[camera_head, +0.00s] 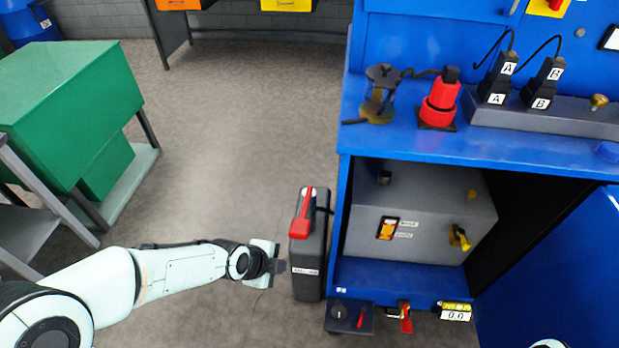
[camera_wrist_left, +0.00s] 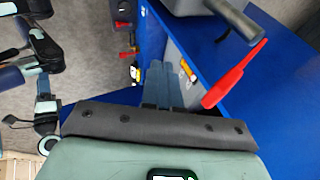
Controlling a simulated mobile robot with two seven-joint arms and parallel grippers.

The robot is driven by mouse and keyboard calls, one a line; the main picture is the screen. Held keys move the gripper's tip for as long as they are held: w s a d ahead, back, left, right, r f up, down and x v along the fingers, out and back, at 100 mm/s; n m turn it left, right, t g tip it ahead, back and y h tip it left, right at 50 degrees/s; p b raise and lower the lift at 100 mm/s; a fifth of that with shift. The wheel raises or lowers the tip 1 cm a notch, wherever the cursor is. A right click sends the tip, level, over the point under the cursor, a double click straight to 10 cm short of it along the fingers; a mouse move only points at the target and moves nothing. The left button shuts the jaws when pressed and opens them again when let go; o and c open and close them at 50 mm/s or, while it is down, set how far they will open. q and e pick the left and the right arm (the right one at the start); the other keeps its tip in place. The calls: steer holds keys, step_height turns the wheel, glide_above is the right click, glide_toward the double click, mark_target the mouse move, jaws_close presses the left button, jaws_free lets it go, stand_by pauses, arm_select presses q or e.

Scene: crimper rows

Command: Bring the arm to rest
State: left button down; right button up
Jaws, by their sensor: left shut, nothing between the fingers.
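My left arm reaches in from the left in the head view. Its gripper (camera_head: 279,266) is shut and empty, just left of a dark case (camera_head: 310,262) with a red handle. From this view I cannot tell whether the fingertips touch the case. In the left wrist view the closed fingers (camera_wrist_left: 162,84) point ahead over blue surfaces, with nothing held. A red lever-like piece (camera_wrist_left: 236,76) lies to their right there. My right gripper is not visible in the head view.
A blue workbench (camera_head: 345,160) with an open cabinet stands right of the case. A red bottle-like tool (camera_head: 440,100) and black holders marked A (camera_head: 497,82) and B (camera_head: 543,84) stand on it. A green cabinet (camera_head: 60,95) is at left. The floor between is clear.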

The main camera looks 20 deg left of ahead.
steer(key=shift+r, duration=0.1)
arm_select(q)
steer(key=s+d+f+n+g+p, duration=0.3)
steer(key=s+f+n+p, duration=0.3)
steer(key=s+f+n, duration=0.2)
steer(key=s+d+f+n+g+h+p, duration=0.1)
steer(key=s+d+f+n+g+p, duration=0.2)
steer(key=s+n, duration=0.8)
step_height(320, 180, down, 6)
steer(key=d+n+p, duration=0.1)
steer(key=d+p, duration=0.1)
steer(key=p, duration=0.2)
steer(key=shift+d+n+g, duration=0.3)
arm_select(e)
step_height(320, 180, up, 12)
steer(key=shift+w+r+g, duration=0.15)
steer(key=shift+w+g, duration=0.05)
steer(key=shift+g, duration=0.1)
arm_select(q)
steer(key=shift+s+r, duration=0.1)
